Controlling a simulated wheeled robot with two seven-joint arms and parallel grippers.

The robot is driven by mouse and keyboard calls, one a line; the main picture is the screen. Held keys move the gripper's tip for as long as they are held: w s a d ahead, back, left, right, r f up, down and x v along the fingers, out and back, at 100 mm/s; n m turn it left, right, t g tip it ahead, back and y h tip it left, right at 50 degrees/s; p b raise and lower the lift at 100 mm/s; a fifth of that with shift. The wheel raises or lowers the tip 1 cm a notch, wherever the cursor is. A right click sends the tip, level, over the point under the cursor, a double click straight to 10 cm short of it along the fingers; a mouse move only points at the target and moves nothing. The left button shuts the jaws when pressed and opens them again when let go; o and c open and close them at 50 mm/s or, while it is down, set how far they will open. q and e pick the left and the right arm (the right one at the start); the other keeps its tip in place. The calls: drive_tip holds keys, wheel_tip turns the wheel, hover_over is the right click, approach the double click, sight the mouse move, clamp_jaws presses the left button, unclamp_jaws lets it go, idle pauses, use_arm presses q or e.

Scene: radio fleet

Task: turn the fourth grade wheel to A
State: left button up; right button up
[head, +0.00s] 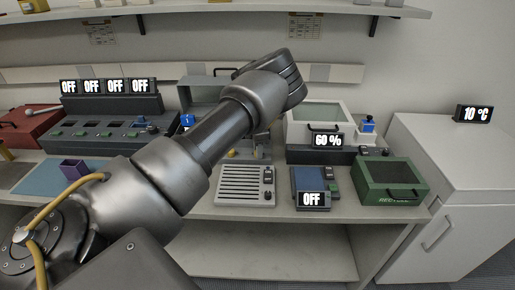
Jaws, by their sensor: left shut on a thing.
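My left arm crosses the middle of the head view from the lower left. Its wrist hides much of my left gripper (264,136), which is low behind it over the back of the bench. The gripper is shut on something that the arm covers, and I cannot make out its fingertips. No grade wheel or letter A can be read clearly. A grey machine (207,93) stands partly hidden behind the arm, and a blue sign reading 1 (187,120) shows beside it. My right gripper is not in view.
A dark unit with several OFF displays (108,87) stands at left. A grilled grey box (246,186), a blue device reading OFF (311,186) and a green box (389,182) line the front right.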

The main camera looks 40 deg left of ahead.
use_arm(q)
drive_tip(key=shift+m, duration=1.6)
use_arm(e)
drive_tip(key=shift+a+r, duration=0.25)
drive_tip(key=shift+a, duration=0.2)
use_arm(q)
drive_tip(key=o, duration=1)
wheel_tip(320, 180, up, 11)
drive_tip(key=shift+b, duration=0.45)
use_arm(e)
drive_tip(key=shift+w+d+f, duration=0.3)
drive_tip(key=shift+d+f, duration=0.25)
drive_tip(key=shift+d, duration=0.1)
use_arm(q)
drive_tip(key=shift+s+f, duration=0.1)
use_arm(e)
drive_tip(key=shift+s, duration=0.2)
